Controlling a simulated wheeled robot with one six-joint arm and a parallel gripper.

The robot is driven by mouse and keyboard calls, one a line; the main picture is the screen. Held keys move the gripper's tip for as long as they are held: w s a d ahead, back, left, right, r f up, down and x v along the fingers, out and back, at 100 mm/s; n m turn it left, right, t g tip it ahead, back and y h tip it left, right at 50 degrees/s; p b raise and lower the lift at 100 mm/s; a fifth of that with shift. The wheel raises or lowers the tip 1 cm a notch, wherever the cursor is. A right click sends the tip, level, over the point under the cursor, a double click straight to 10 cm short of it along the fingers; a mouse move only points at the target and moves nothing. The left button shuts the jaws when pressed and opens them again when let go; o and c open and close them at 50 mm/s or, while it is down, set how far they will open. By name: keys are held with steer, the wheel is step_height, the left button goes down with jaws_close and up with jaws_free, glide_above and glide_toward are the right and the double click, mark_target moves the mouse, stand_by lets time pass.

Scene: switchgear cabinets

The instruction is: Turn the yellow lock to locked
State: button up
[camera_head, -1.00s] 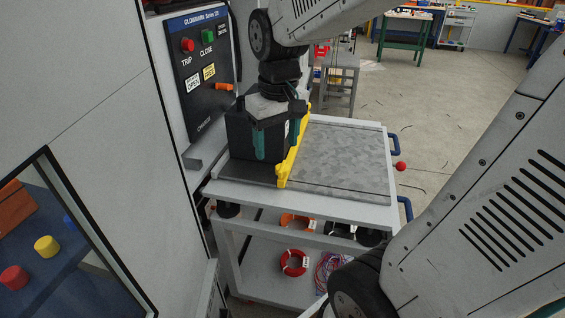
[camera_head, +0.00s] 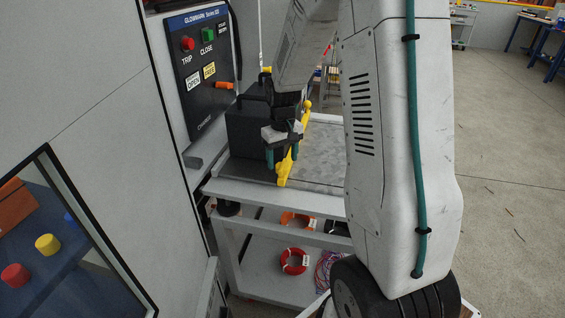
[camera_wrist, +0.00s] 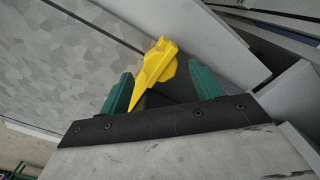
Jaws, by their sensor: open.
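The yellow lock (camera_head: 284,176) is a long yellow piece beside the black block on the cart in the head view. Its upper end shows above my gripper, and its middle is partly hidden by it. My gripper (camera_head: 282,157) points down at the near side of the block, close to the lock. In the wrist view the pointed yellow lock (camera_wrist: 156,66) lies between the two teal fingers of my gripper (camera_wrist: 161,78). The fingers are apart with gaps beside the lock. I cannot tell whether either finger touches it.
The cart top (camera_head: 318,160) carries the black block (camera_head: 246,132). The cabinet panel (camera_head: 201,112) at left has a red TRIP button, a green CLOSE button and an orange knob (camera_head: 223,85). A red ring (camera_head: 294,261) lies on the cart's lower shelf. Open floor is at right.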

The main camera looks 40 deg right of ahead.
steer(key=shift+f, duration=1.1)
steer(key=c, duration=1)
steer(key=shift+o, duration=0.2)
steer(key=shift+m, duration=0.4)
steer(key=m, duration=0.3)
steer(key=shift+m, duration=0.4)
steer(key=m, duration=0.4)
steer(key=shift+m, duration=0.3)
steer(key=m, duration=0.8)
steer(key=shift+m, duration=0.3)
